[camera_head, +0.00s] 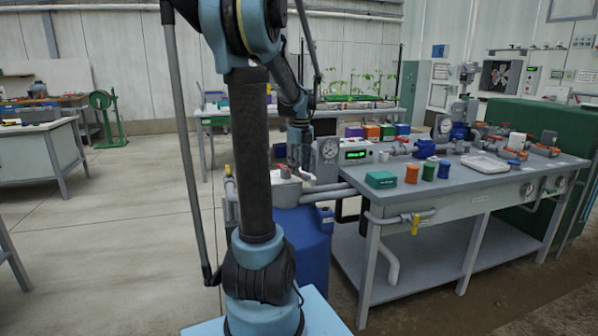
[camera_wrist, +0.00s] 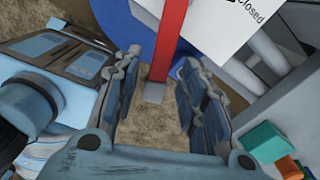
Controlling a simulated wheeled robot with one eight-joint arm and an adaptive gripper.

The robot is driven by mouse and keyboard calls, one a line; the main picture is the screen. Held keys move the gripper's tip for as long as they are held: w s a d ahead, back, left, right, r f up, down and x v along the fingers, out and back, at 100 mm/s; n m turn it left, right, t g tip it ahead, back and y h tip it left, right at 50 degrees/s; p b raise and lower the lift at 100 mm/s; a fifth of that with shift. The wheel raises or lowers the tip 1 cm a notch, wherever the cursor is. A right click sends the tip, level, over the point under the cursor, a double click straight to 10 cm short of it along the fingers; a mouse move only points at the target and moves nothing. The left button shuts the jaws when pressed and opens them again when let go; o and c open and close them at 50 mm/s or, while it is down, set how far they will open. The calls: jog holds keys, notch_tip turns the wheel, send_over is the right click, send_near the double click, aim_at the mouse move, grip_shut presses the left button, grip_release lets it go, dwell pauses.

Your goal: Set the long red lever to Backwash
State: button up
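The long red lever (camera_wrist: 172,40) runs down from the top edge of the wrist view to a grey end piece (camera_wrist: 154,92). My gripper (camera_wrist: 160,62) is open, with one dark padded finger on each side of the lever. Gaps show between lever and fingers; I cannot tell its depth between them. A white label plate (camera_wrist: 228,22) reading "Closed" lies right of the lever; no Backwash mark is readable. In the head view my gripper (camera_head: 305,172) hangs over the top of a blue tank (camera_head: 302,240), where a small red part (camera_head: 286,168) shows beside it.
A grey bench (camera_head: 450,180) stands right of the tank, with pipes, a green box (camera_head: 380,179) and orange, green and blue cylinders. Grey pipes (camera_wrist: 262,65) run close right of the lever. Open concrete floor (camera_head: 130,230) lies to the left.

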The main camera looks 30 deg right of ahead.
notch_tip(320, 180, up, 11)
dwell(0.4)
jog(key=shift+f, duration=0.1)
dwell(0.3)
jog(key=s+a+f+n+t, duration=0.1)
jog(key=s+a+f+n, duration=0.3)
jog(key=a+n, duration=0.5)
jog(key=s+a+f+n, duration=0.45)
jog(key=a+n, duration=0.25)
jog(key=a, duration=0.4)
jog(key=s+a+f+n+t, duration=0.1)
jog(key=s+a+f+n, duration=0.9)
jog(key=n, duration=0.7)
notch_tip(320, 180, down, 5)
jog(key=s, duration=0.3)
jog(key=shift+r+n, duration=0.15)
jog(key=shift+n, duration=0.15)
jog(key=shift+c, duration=0.5)
